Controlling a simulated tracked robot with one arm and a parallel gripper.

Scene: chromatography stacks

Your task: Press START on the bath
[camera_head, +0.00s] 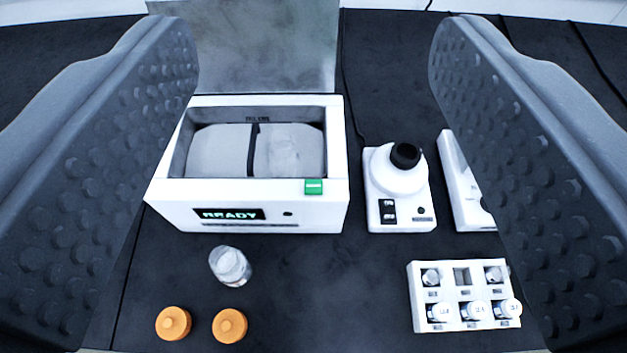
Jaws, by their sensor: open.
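The bath (318,212) is a white box left of the picture's middle, with its lid (265,45) raised at the back. Its open basin holds a grey interior with a dark divider and a clear, hard-to-make-out item on the right side. A green button (314,187) sits at the front right of its top edge; its small label is too small to read. The front display (229,214) reads READY. My gripper (315,180) is open, its two dark studded fingers at the left and right of the picture. Nothing is between them up close.
A white vortex-like device (398,185) with a black top stands right of the bath. Another white device (461,185) is partly hidden by my right finger. A white vial rack (418,297), a clear glass container (230,265) and two orange caps (173,323) (229,326) lie in front.

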